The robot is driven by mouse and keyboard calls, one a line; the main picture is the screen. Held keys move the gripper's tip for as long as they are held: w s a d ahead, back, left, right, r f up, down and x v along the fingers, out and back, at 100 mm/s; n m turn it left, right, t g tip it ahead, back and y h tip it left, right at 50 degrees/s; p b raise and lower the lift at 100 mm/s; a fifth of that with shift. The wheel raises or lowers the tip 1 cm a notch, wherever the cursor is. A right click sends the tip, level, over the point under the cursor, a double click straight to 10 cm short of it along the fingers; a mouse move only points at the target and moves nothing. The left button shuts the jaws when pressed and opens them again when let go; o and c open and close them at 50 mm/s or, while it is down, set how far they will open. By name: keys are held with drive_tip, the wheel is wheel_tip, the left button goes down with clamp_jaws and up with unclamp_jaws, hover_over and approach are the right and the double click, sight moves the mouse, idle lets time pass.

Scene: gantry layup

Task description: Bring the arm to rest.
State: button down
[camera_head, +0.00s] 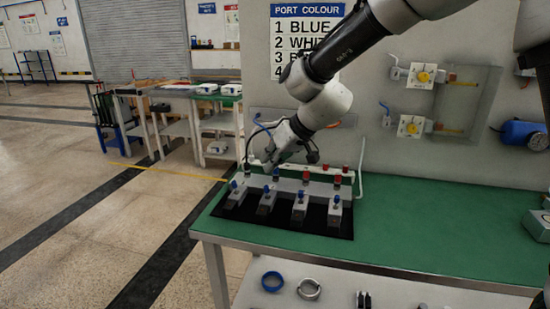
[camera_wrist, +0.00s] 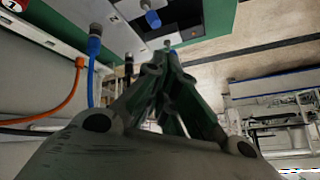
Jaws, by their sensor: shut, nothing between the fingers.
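My arm reaches in from the upper right in the head view, and my gripper (camera_head: 272,163) hangs over the back left of a black mat (camera_head: 319,241) on the green table (camera_head: 420,215). In the wrist view my gripper (camera_wrist: 166,52) has its fingers together with nothing between them. Several grey blocks with blue tops stand in a row on the mat, the left one (camera_head: 237,195) just below and left of my gripper. Behind them is a pale rail with red fittings (camera_head: 338,179). Whether my fingertips touch anything is unclear.
The wrist view shows a blue connector with a hose (camera_wrist: 95,45) and an orange hose (camera_wrist: 70,95) near my gripper. A wall panel carries a port colour sign (camera_head: 300,40) and yellow-knobbed valves (camera_head: 421,76). The table's right half is mostly clear. A shelf below holds rings (camera_head: 272,281).

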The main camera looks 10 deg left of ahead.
drive_tip(key=s+d+f+m+g+h, duration=0.1)
drive_tip(key=s+d+f+g+h, duration=0.1)
drive_tip(key=s+d+f, duration=0.3)
drive_tip(key=s+d+r+m+t+h, duration=0.1)
drive_tip(key=s+d+r, duration=0.3)
drive_tip(key=d, duration=1.1)
drive_tip(key=s+d+r+m+t+h, duration=0.1)
drive_tip(key=s+d+r+m, duration=0.3)
drive_tip(key=s+d, duration=0.4)
drive_tip(key=s+d+r+m+t+h, duration=0.1)
drive_tip(key=s+d+r+m+h, duration=0.2)
drive_tip(key=d, duration=1.8)
drive_tip(key=s+r, duration=0.3)
drive_tip(key=s, duration=0.1)
drive_tip(key=shift+d, duration=0.35)
